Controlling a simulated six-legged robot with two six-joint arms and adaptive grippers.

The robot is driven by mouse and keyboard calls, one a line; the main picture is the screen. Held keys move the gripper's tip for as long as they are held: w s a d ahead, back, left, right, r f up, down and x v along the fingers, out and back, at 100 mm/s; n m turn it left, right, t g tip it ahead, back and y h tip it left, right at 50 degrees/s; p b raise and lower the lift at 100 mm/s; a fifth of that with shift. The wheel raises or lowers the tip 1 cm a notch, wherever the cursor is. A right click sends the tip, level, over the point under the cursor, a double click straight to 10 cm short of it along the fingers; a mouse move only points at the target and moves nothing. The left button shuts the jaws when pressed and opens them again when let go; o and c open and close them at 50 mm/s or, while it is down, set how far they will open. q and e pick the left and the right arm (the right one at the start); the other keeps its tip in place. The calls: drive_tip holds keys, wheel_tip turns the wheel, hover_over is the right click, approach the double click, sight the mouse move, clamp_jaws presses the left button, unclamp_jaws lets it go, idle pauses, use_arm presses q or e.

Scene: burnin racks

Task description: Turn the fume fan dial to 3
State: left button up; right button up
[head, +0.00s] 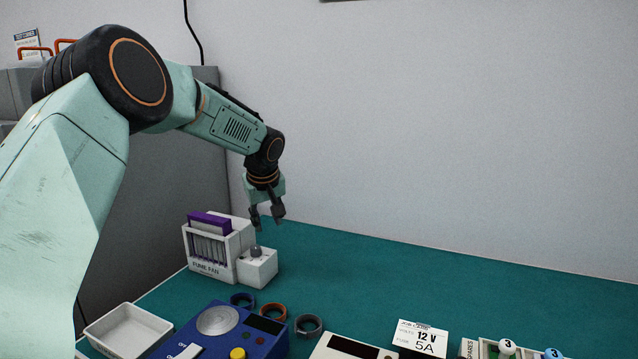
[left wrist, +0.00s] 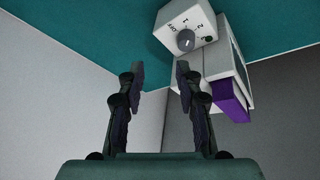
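The fume fan (head: 206,268) is a white slotted box with a purple panel on top, at the table's back left. Its dial (head: 256,251) is a grey knob on the small white box at its right side. In the left wrist view the dial (left wrist: 186,40) has marks 1 and 2 readable around it; its exact setting is too small to tell. My left gripper (head: 266,220) points down just above the dial, apart from it. Its two fingers also show spread and empty in the left wrist view (left wrist: 160,72). My right gripper is out of view.
A white tray (head: 92,333) and a blue device (head: 262,347) stand in front. Several dark and copper rings (head: 273,312) lie near the fan. A 12 V 5A card (head: 420,338) and a ball tray (head: 484,349) are at the lower right. The green table (head: 450,280) is clear behind them.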

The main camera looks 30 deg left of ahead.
use_arm(q)
drive_tip(key=w+d+r+n+t+b, duration=0.1)
drive_tip(key=w+d+r+n+t, duration=0.2)
drive_tip(key=n, duration=0.6)
drive_tip(key=w+d+r+n+t+b, duration=0.1)
drive_tip(key=w+d+r+n+t, duration=0.2)
drive_tip(key=w+n+t, duration=0.3)
drive_tip(key=shift+w+d+r+n, duration=0.3)
drive_tip(key=shift+w+d+n, duration=0.6)
drive_tip(key=shift+n, duration=1.2)
drive_tip(key=shift+w+a, duration=0.25)
